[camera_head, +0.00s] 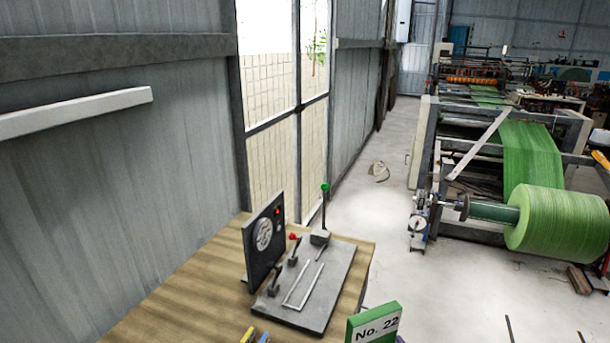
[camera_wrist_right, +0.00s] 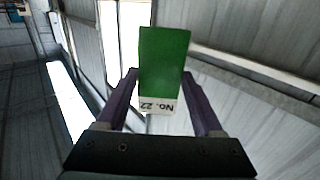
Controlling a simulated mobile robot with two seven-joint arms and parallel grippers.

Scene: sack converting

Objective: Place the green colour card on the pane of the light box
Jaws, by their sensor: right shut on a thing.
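The green colour card (camera_head: 374,325) shows at the bottom edge of the head view, with a white strip printed "No. 22". In the right wrist view the card (camera_wrist_right: 164,60) stands between the two purple fingers of my right gripper (camera_wrist_right: 160,84), which is shut on it. The card is held up in the air, and its printed strip is at the end towards the palm. My left gripper is in neither view. I cannot make out the light box or its pane in these frames.
A wooden table (camera_head: 190,290) carries a grey-based device (camera_head: 318,290) with a dark upright dial panel (camera_head: 265,237) and a green-knobbed lever (camera_head: 324,205). Small yellow and blue items (camera_head: 254,336) are cut off at the bottom edge. A machine with a green roll (camera_head: 555,220) stands right; floor between is mostly clear.

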